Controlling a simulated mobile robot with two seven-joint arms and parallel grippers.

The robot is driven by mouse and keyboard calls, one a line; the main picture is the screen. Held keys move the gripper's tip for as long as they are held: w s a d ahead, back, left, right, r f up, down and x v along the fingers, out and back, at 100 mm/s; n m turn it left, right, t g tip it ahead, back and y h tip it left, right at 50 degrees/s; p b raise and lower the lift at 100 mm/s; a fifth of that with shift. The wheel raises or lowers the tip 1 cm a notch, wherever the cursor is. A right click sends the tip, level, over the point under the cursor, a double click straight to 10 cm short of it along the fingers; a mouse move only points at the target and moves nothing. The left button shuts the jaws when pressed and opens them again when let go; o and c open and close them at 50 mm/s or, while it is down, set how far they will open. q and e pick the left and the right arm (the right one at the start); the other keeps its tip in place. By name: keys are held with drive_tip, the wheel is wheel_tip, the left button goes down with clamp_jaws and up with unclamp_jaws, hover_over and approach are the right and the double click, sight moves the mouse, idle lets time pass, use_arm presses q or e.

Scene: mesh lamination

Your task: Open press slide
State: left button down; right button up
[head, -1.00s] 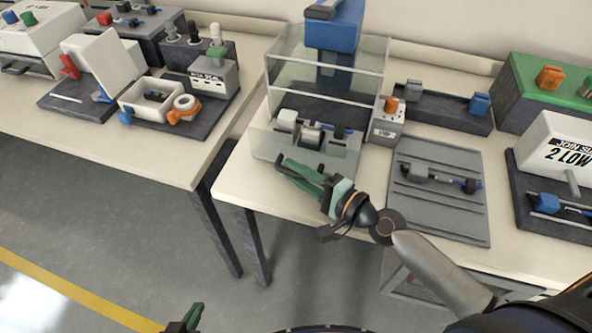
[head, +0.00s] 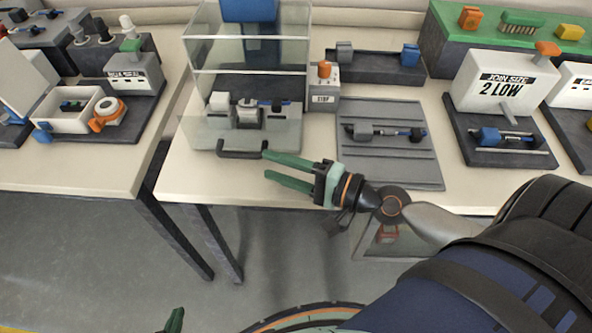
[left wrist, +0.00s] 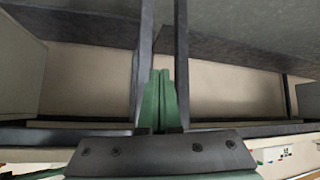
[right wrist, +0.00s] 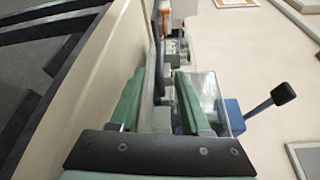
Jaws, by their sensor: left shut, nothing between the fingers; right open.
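The press (head: 249,12) has a blue head inside a clear guard (head: 292,55). Its slide (head: 203,128), with a clear front and a row of small fixtures (head: 249,113), sits at the guard's foot near the table edge. A black bar handle (head: 240,155) is on the slide's front. My right gripper (head: 265,165) is open at the handle's right end. One green finger tip is close to it; I cannot tell whether they touch. The fingers also show open in the right wrist view (right wrist: 153,95). My left gripper (head: 176,314) is shut and empty, low in front of the tables.
A small box with an orange button (head: 324,85) stands right of the press. A grey ribbed mat (head: 390,160) with a small assembly lies further right. The "2 LOW" machine (head: 500,90) is beyond it. A gap separates the left table (head: 100,170) from this one.

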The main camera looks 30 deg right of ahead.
drive_tip(key=shift+s+d+f+b, duration=0.15)
drive_tip(key=shift+s+d+b, duration=0.25)
drive_tip(key=shift+s, duration=0.1)
drive_tip(key=shift+s+d+f+b, duration=0.1)
drive_tip(key=shift+s+d+b, duration=0.2)
drive_tip(key=shift+s, duration=0.2)
drive_tip(key=shift+s+d+r+b, duration=0.35)
drive_tip(key=shift+s+b, duration=0.25)
drive_tip(key=shift+b, duration=0.15)
drive_tip(key=shift+s+r, duration=0.1)
drive_tip(key=shift+d, duration=0.1)
